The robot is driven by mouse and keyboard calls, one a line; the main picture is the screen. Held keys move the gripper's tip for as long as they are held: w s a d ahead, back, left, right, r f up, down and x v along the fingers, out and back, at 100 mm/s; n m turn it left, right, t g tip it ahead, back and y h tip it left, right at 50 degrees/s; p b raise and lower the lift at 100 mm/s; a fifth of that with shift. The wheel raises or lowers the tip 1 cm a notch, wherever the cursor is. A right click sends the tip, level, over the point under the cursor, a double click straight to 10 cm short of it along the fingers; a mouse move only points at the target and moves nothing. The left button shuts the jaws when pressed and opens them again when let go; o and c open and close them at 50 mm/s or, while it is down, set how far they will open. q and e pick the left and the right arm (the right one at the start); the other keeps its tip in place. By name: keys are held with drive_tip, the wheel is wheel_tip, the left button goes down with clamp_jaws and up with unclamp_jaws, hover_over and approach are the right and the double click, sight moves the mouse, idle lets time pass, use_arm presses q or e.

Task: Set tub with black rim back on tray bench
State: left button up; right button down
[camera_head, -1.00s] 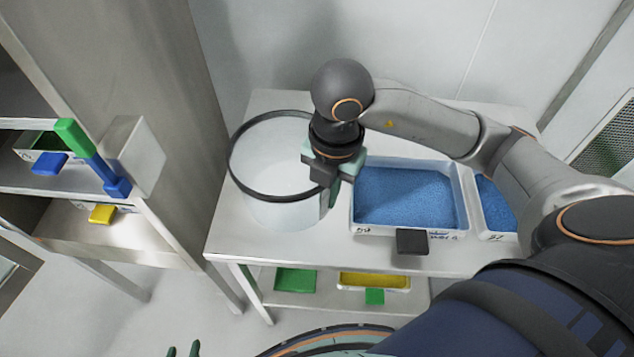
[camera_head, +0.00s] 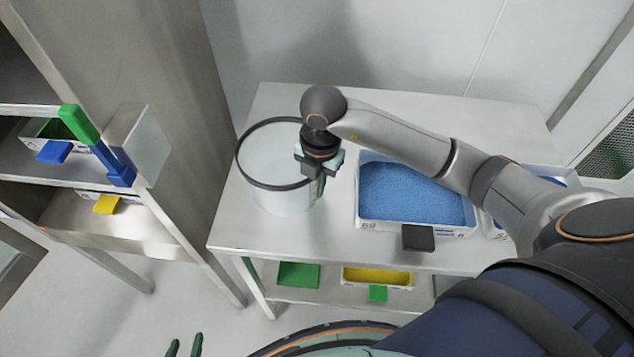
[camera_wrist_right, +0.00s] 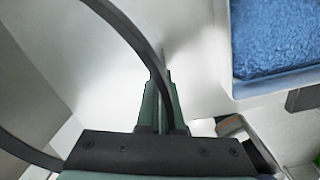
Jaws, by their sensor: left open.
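The white tub with the black rim (camera_head: 262,200) is upright over the left end of the steel tray bench (camera_head: 330,232). Its base looks on or very close to the bench top; I cannot tell if it touches. My right gripper (camera_head: 318,190) points down at the right side of the tub. In the right wrist view, the black rim (camera_wrist_right: 140,45) runs between its green fingers (camera_wrist_right: 162,100), which are closed on it. My left gripper (camera_head: 184,347) is at the bottom edge of the head view, open and empty, away from the tub.
A tray of blue granules (camera_head: 415,190) with a black handle stands right of the tub; another is partly behind my right arm. The lower shelf holds green (camera_head: 298,275) and yellow (camera_head: 377,277) trays. A steel rack (camera_head: 110,225) stands left. Bench space behind the tub is clear.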

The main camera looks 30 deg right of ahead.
drive_tip(key=shift+f, duration=0.1)
drive_tip(key=c, duration=1.5)
unclamp_jaws()
drive_tip(key=o, duration=0.4)
drive_tip(key=r, duration=0.8)
drive_tip(key=r+p, duration=0.1)
drive_tip(key=r, duration=0.3)
drive_tip(key=shift+s+d+r, duration=0.15)
drive_tip(key=shift+s, duration=0.1)
